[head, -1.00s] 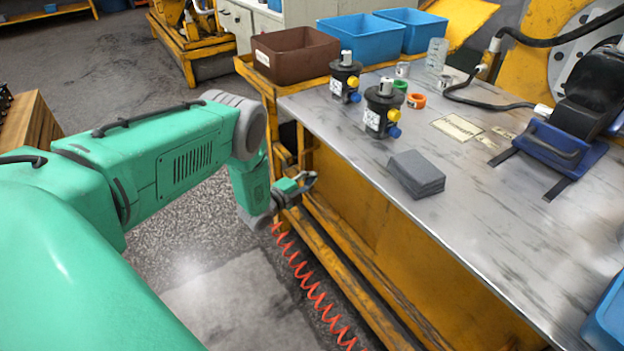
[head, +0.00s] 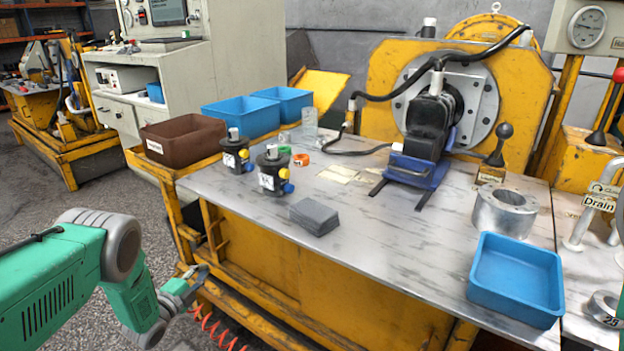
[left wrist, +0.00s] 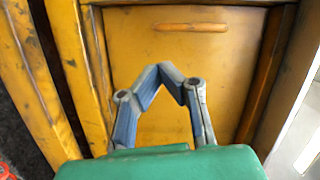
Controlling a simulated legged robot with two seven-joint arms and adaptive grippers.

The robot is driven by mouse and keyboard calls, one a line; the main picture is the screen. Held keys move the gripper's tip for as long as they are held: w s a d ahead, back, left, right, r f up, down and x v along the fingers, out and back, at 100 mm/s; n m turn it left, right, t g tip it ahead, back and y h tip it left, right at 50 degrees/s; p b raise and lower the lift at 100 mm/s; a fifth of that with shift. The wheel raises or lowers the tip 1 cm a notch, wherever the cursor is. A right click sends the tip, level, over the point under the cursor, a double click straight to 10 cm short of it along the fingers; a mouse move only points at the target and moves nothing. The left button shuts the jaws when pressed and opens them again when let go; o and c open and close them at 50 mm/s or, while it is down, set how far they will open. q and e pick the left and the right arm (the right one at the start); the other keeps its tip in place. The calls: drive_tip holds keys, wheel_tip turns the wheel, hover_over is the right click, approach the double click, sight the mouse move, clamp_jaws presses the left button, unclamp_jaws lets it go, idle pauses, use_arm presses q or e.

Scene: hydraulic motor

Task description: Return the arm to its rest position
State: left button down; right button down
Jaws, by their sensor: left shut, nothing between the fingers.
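My left arm is green and comes in from the left in the head view, bent down beside the workbench. Its gripper (head: 200,276) is below the table top, in front of the bench's yellow frame. In the left wrist view the gripper's fingers (left wrist: 172,74) meet at the tips, with nothing between them. Behind them is the yellow bench front (left wrist: 195,45). My right gripper does not show in either view.
The metal table top (head: 375,235) holds two black motors (head: 271,172), grey pads (head: 314,217), a blue tray (head: 517,265) and a metal ring (head: 505,210). A brown bin (head: 185,140) and blue bins (head: 240,115) stand at its left end. A red coiled hose (head: 222,332) hangs below the gripper.

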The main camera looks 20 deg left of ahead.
use_arm(q)
drive_tip(key=s+d+n+g+y+p, duration=0.1)
drive_tip(key=s+d+n+g+p, duration=0.9)
drive_tip(key=s+d, duration=0.65)
drive_tip(key=s+d+r+n+g+p, duration=0.1)
drive_tip(key=s+r+n+g, duration=0.2)
drive_tip(key=s, duration=0.9)
drive_tip(key=s+d+r+n+g+p, duration=0.1)
drive_tip(key=s+r+n+g, duration=0.2)
drive_tip(key=s+r, duration=0.4)
drive_tip(key=s, duration=0.5)
drive_tip(key=shift+r+g+y, duration=0.2)
drive_tip(key=shift+g+y, duration=0.2)
drive_tip(key=shift+s+d, duration=0.1)
drive_tip(key=shift+d, duration=0.05)
